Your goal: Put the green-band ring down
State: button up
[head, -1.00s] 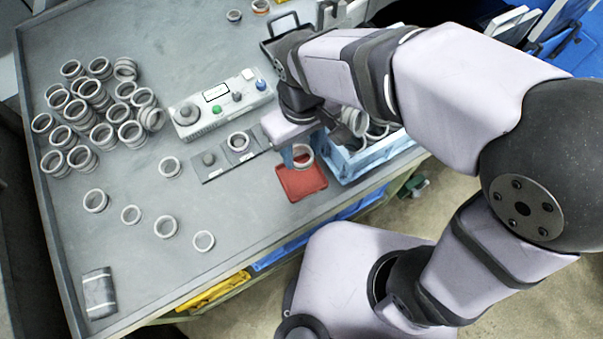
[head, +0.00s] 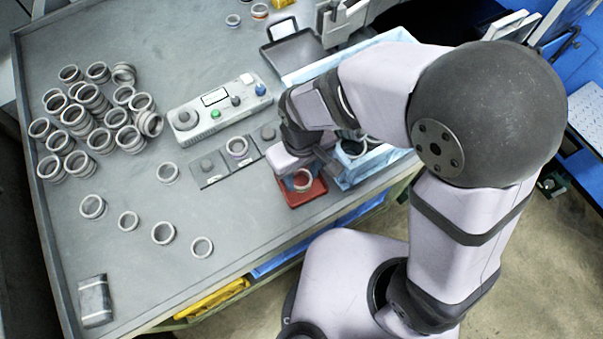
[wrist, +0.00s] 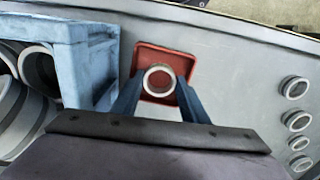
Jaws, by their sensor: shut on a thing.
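My gripper (head: 300,180) is at the small red tray (head: 312,194), near the table's front edge. It is shut on a ring (head: 302,181), which sits over the tray. In the wrist view the ring (wrist: 159,80) lies between the two blue fingers, with the red tray (wrist: 147,52) around it. I cannot tell whether the ring touches the tray floor. No green band can be made out on it.
A blue crate (wrist: 92,62) of rings stands right beside the tray. A control box (head: 215,112) and a fixture plate holding a ring (head: 237,146) lie behind and left. Many loose rings (head: 90,95) cover the far left.

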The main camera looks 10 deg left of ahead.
jog(key=shift+f, duration=0.3)
jog(key=o, duration=0.8)
jog(key=shift+o, duration=0.2)
notch_tip(320, 180, up, 12)
jog(key=p, duration=0.1)
jog(key=shift+r, duration=0.15)
